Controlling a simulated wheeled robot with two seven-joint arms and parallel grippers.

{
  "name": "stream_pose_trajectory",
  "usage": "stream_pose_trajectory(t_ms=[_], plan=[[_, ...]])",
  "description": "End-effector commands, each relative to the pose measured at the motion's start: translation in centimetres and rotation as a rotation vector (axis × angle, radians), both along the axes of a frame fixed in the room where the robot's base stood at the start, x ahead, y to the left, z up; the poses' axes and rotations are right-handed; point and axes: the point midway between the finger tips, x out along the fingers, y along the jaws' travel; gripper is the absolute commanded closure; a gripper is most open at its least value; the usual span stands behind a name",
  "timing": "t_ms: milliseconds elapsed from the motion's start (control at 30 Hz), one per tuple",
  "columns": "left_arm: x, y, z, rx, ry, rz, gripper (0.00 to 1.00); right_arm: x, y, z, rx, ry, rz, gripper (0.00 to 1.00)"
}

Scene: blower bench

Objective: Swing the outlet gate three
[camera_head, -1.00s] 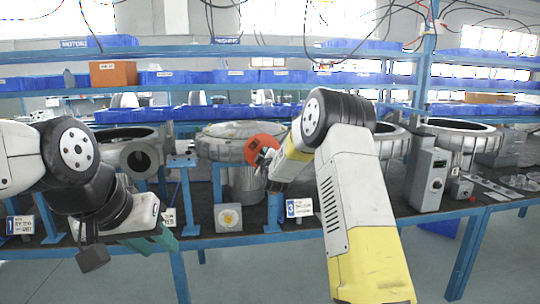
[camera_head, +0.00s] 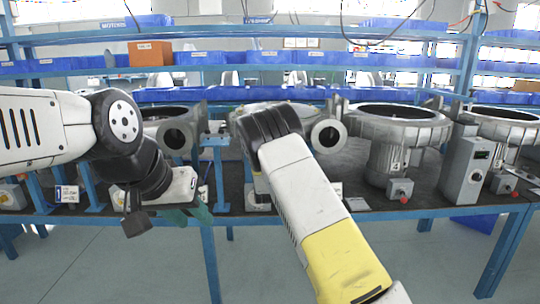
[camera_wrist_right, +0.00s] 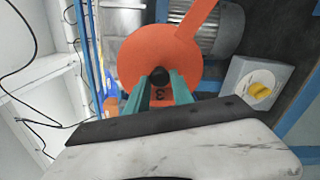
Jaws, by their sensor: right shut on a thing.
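In the right wrist view, outlet gate three is an orange disc (camera_wrist_right: 158,52) with an orange arm running to the upper right and a "3" mark near its lower edge. My right gripper (camera_wrist_right: 163,84) has its two green fingers closed about the dark round knob (camera_wrist_right: 161,77) on the disc. In the head view, my right forearm hides this gripper and the gate. A grey round outlet (camera_head: 328,135) with a dark open bore shows just right of that forearm. My left gripper (camera_head: 193,212) hangs at the bench's front edge, apart from the gate; its finger gap is unclear.
A blower marked 4 (camera_head: 400,130) stands right of the open outlet, with a grey control box (camera_head: 465,170) beyond it. Another blower outlet (camera_head: 175,138) is behind my left gripper. Floor in front is clear.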

Motion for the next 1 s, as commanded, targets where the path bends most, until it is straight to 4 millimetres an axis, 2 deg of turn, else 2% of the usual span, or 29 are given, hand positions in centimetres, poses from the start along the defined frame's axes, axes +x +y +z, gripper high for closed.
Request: stream_pose_trajectory(t_ms=[300,767,800,900,1000], plan=[[0.0,0.0,0.0,0.000,0.000,0.000,0.64,0.0,0.6,-1.6,-0.089,-0.002,-0.001,1.00],[0.0,0.0,0.0,0.000,0.000,0.000,0.64,0.0,0.7,-2.0,-0.102,0.001,0.000,1.00],[0.0,0.0,0.0,0.000,0.000,0.000,0.64,0.0,0.7,-2.0,-0.102,0.002,-0.001,0.66],[0.0,0.0,0.0,0.000,0.000,0.000,0.64,0.0,0.7,-1.9,-0.101,0.001,0.000,0.50],[0.0,0.0,0.0,0.000,0.000,0.000,0.64,0.0,0.7,-1.9,-0.100,-0.001,-0.001,0.50]])
